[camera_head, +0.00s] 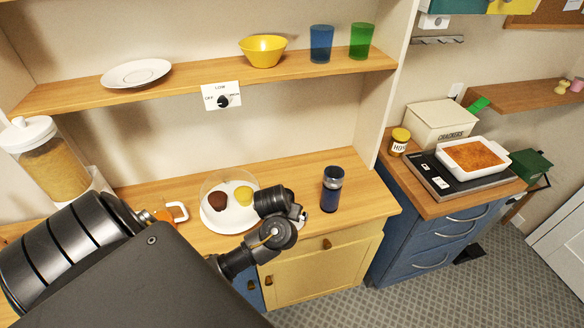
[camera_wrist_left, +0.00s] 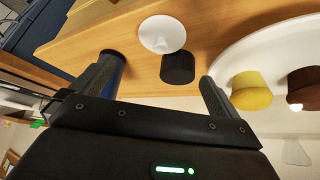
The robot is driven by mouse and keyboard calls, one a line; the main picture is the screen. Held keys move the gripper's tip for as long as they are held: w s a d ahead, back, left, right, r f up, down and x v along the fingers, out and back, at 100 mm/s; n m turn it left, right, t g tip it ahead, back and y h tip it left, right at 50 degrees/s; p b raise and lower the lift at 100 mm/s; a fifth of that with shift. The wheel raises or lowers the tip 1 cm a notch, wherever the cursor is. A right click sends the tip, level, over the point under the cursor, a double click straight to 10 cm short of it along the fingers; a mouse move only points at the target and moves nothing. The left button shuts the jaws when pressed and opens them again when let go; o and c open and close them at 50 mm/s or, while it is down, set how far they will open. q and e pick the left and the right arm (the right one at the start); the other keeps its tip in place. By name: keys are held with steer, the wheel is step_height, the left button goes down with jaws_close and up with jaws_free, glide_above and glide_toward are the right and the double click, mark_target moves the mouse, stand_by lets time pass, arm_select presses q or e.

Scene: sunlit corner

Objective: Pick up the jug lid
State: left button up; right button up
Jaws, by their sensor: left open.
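A white round disc with a small raised cone (camera_wrist_left: 162,34) lies on the wooden counter near its front edge; it looks like the jug lid. In the head view my left arm mostly hides that spot. My left gripper (camera_wrist_left: 158,70) is open and empty, its two fingers apart in the left wrist view. The disc lies beyond the fingertips, roughly in line with the gap, not between them. A white handle (camera_head: 181,211), perhaps the jug's, shows in the head view behind my arm, which hides the rest. My right gripper is not in view.
A black cylinder (camera_wrist_left: 178,68) stands close to the disc. A white plate (camera_head: 231,220) with cakes under a clear dome is on the left.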

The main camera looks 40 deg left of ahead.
arm_select(q)
steer(key=b+x, duration=0.3)
steer(key=x, duration=0.2)
steer(key=shift+d+f+b, duration=0.1)
steer(key=shift+b, duration=0.3)
steer(key=shift+w+f, duration=0.1)
steer(key=shift+f, duration=0.1)
steer(key=b+x, duration=0.4)
steer(key=shift+f+b, duration=0.35)
steer(key=shift+f, duration=0.1)
steer(key=shift+w+a+f, duration=0.2)
steer(key=shift+w+a, duration=0.05)
steer(key=shift+s+r, duration=0.1)
steer(key=c, duration=1)
